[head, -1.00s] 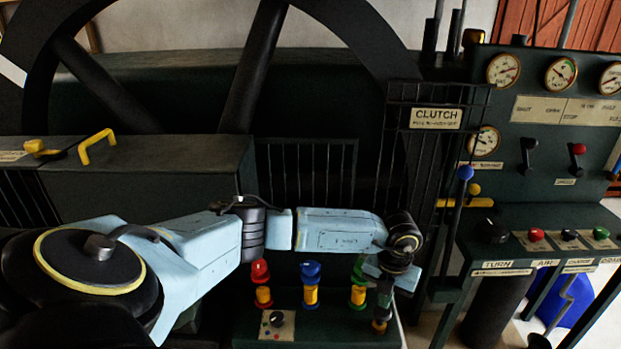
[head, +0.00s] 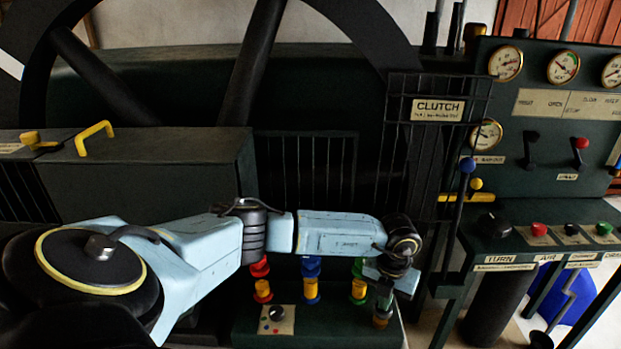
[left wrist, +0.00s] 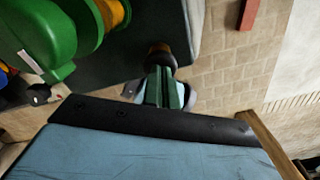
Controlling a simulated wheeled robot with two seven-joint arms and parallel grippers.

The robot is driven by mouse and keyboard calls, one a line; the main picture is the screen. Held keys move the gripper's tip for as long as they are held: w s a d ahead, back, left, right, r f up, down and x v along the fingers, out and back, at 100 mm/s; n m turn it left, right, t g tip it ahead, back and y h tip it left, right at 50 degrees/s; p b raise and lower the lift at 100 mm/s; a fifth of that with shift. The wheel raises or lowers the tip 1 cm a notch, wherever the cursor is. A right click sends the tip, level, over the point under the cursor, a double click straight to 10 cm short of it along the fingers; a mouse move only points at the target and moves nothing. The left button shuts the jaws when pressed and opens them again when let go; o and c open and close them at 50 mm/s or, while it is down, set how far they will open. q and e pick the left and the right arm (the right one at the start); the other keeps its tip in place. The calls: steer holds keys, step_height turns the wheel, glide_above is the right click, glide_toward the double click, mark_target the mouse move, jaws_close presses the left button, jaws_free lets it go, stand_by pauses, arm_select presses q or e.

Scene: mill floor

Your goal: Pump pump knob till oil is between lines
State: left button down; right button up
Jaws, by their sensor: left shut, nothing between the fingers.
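Three oilers with yellow glasses stand in a row on a dark green box (head: 340,332): red (head: 262,288), blue (head: 311,289) and green (head: 358,289). My left forearm hides their tops. My left gripper (head: 382,308) is shut and points down just right of the green oiler. A small brass-coloured knob (head: 381,322) is at its fingertips; I cannot tell if they touch. Oil lines are too small to read. My right gripper is not in view.
A selector dial (head: 276,313) with coloured dots is on the box's front left. A clutch cage (head: 437,109) stands behind the gripper. A control panel with gauges (head: 506,63), levers and buttons (head: 539,229) is at right. A large wheel (head: 250,65) fills the back.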

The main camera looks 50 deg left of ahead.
arm_select(q)
steer(key=shift+f, duration=0.5)
steer(key=shift+r, duration=0.15)
steer(key=shift+r+p, duration=1.55)
steer(key=shift+r, duration=0.5)
steer(key=shift+f, duration=0.2)
